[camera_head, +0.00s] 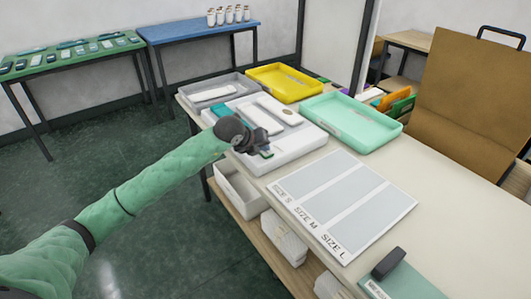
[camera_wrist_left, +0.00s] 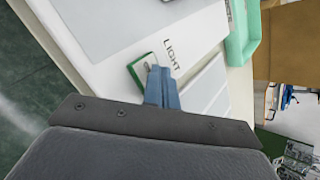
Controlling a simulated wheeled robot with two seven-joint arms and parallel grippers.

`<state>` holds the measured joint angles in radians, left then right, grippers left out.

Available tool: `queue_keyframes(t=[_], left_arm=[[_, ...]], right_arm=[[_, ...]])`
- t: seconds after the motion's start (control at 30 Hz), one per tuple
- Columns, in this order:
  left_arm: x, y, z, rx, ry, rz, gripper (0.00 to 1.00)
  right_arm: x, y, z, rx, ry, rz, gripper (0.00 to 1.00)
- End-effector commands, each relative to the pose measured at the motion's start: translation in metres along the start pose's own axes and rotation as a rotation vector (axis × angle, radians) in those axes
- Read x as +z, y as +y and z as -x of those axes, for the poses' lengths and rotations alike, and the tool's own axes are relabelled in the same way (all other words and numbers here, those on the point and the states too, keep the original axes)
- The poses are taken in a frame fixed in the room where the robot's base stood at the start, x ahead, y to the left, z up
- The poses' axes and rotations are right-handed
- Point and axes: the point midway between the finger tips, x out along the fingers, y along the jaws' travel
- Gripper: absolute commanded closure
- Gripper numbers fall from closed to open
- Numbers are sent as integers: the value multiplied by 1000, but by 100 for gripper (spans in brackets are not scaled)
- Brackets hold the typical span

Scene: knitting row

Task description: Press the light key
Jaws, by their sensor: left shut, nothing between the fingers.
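A white machine (camera_head: 285,147) stands on the table. Its green key (camera_wrist_left: 143,68) sits beside the printed word LIGHT in the left wrist view. My left gripper (camera_head: 264,151) is shut and empty, with its fingertips at the green key. In the left wrist view the gripper's blue-grey fingers (camera_wrist_left: 158,80) reach to the key and cover part of it. I cannot tell whether they touch it or hover just above. My right gripper is not in view.
A grey tray (camera_head: 196,97), a yellow tray (camera_head: 262,88) and a mint tray (camera_head: 387,138) stand around the machine. A white size board (camera_head: 402,203) lies in front. A brown panel (camera_head: 460,95) stands at the right.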

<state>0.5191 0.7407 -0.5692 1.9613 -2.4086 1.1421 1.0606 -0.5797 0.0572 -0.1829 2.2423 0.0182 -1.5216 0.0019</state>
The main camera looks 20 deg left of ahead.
Motion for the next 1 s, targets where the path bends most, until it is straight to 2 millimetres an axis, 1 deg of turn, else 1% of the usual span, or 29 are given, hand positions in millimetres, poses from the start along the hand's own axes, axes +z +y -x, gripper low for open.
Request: queue_keyframes(t=[0.4,1.0], left_arm=[[0,0,0,0,1,0,100],[5,-5,7,0,0,0,100]], right_arm=[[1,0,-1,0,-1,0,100],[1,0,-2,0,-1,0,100]])
